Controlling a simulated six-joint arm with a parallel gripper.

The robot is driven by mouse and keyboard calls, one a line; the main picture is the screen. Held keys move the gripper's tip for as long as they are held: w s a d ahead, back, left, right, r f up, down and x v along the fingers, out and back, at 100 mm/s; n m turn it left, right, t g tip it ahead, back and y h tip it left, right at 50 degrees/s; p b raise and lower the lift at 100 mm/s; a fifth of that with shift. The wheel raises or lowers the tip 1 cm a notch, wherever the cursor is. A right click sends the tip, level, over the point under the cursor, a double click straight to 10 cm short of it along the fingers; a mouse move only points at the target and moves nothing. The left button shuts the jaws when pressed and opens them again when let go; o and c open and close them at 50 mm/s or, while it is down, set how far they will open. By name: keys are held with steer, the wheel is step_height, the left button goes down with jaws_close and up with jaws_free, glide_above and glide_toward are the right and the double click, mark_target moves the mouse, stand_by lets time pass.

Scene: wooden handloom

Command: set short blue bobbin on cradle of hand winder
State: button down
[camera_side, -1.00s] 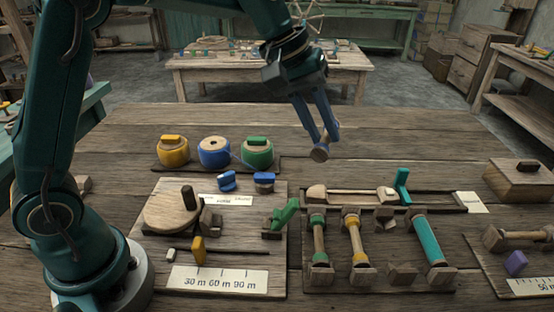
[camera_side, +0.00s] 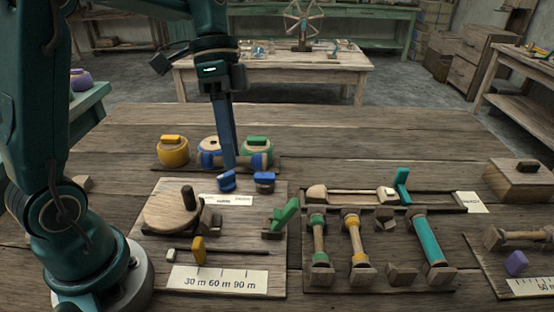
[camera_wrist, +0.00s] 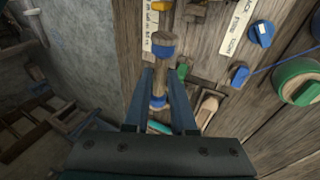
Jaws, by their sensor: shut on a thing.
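My gripper (camera_side: 229,160) points straight down and is shut on the short blue bobbin (camera_side: 209,159). The bobbin has wooden ends with blue bands and lies level, its ends sticking out left and right of the fingers. In the wrist view the same bobbin (camera_wrist: 163,45) shows between the fingers of my gripper (camera_wrist: 161,85). The hand winder (camera_side: 150,242) is a board with a round wooden wheel (camera_side: 168,211), a green lever (camera_side: 285,215) and a length scale. The bobbin is above the back of this board, apart from it. I cannot clearly make out the cradle.
Yellow, blue and green thread pots (camera_side: 172,151) stand behind the board. Two small blue pieces (camera_side: 264,181) sit close below the gripper. A rack (camera_side: 335,250) with green, yellow and teal bobbins is to the right. The table's back right is clear.

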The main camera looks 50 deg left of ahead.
steer(key=shift+f, duration=6.2)
steer(key=shift+f, duration=0.65)
steer(key=shift+c, duration=1.3)
jaws_free()
step_height(320, 180, up, 7)
